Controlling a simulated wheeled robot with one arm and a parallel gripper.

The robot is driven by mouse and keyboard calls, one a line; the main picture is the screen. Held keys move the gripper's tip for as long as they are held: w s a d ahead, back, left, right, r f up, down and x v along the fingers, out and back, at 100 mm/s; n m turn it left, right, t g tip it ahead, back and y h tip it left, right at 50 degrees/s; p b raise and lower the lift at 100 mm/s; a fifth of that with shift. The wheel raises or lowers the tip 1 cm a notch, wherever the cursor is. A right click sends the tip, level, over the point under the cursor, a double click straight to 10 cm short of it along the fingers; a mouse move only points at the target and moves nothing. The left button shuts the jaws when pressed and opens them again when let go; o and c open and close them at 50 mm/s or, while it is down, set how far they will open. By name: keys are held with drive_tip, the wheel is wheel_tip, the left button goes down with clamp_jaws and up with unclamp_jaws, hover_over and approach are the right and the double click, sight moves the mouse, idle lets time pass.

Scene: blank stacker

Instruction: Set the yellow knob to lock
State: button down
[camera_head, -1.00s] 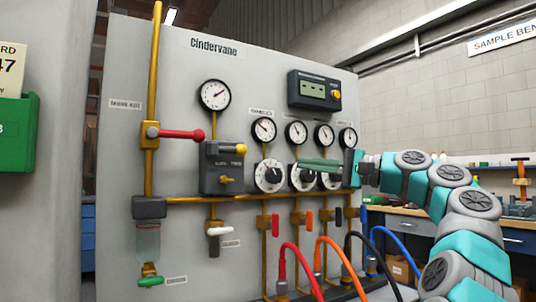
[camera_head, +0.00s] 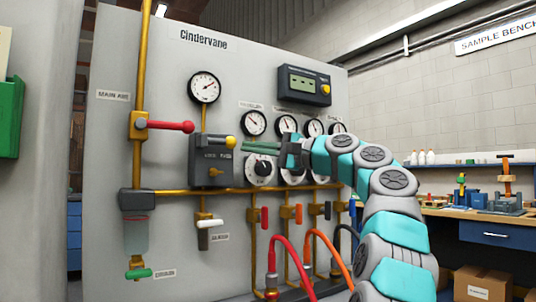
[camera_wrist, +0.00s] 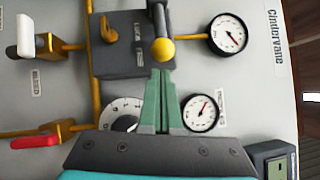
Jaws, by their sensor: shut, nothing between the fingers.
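A dark grey box (camera_head: 200,178) with small lettering is on the panel. A dark lever across its upper part ends in a yellow ball knob (camera_head: 230,142), which is also in the wrist view (camera_wrist: 162,49). A small brass-yellow knob (camera_head: 215,171) is on the front of the box, below the lettering; the wrist view shows it too (camera_wrist: 108,29). The lettering is too small to read surely. My gripper (camera_head: 246,147) is shut and empty, its green fingers pointing left at the ball. In the wrist view the fingertips (camera_wrist: 161,73) are just short of the ball; contact is unclear.
A white dial (camera_head: 262,171) lies just below my fingers, with gauges (camera_head: 253,123) above them. A red-handled lever (camera_head: 172,126) is left of the box. A display (camera_head: 303,85) with another yellow knob (camera_head: 326,90) is above right. Hoses (camera_head: 290,245) hang in front below.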

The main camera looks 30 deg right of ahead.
sight(223, 144)
drive_tip(key=shift+a+r, duration=0.1)
drive_tip(key=shift+a, duration=0.25)
drive_tip(key=a, duration=0.1)
drive_tip(key=a+p, duration=0.1)
drive_tip(key=a, duration=0.2)
drive_tip(key=shift+s+r+p, duration=0.1)
drive_tip(key=shift+r+p, duration=0.2)
drive_tip(key=shift+p, duration=0.05)
drive_tip(key=shift+a+f, duration=0.35)
drive_tip(key=shift+a, duration=0.05)
